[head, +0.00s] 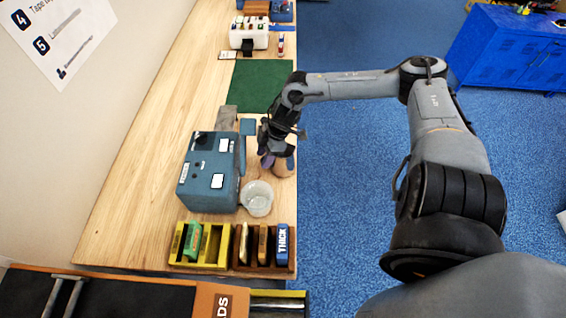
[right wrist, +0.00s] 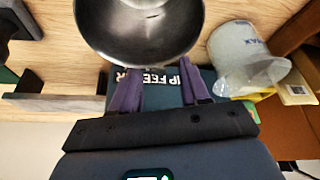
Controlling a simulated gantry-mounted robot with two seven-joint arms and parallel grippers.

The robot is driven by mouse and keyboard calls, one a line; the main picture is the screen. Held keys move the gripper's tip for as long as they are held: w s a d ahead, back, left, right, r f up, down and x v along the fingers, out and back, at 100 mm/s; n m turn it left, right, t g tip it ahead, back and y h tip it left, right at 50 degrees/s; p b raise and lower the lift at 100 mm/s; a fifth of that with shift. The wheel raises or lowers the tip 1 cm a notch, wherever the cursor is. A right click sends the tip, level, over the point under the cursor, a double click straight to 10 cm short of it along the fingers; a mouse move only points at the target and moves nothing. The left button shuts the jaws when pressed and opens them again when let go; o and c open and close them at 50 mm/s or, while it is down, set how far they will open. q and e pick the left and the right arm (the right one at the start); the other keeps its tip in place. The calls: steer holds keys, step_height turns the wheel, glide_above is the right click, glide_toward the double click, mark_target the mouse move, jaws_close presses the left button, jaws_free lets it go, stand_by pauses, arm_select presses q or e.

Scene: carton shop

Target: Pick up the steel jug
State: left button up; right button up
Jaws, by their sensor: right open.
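The steel jug (head: 284,168) stands on the wooden bench to the right of the blue machine, partly hidden by my right gripper in the head view. In the right wrist view the jug (right wrist: 140,40) is a dark, shiny rounded shape, cut off by the top edge. My right gripper (head: 278,160) is at the jug, with its purple fingers open. In the right wrist view the gripper (right wrist: 159,75) has its fingertips apart near the jug's near side; I cannot tell whether they touch it. My left gripper is not in view.
A clear cup (head: 257,199) stands close to the jug, beside the blue machine (head: 208,188). A yellow tray (head: 208,262) and a brown tray (head: 270,267) sit at the near bench end. A green mat (head: 262,84) lies beyond. The bench's right edge is close.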

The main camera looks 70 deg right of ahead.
steer(key=shift+x, duration=1.35)
jaws_close()
steer(key=shift+r, duration=0.1)
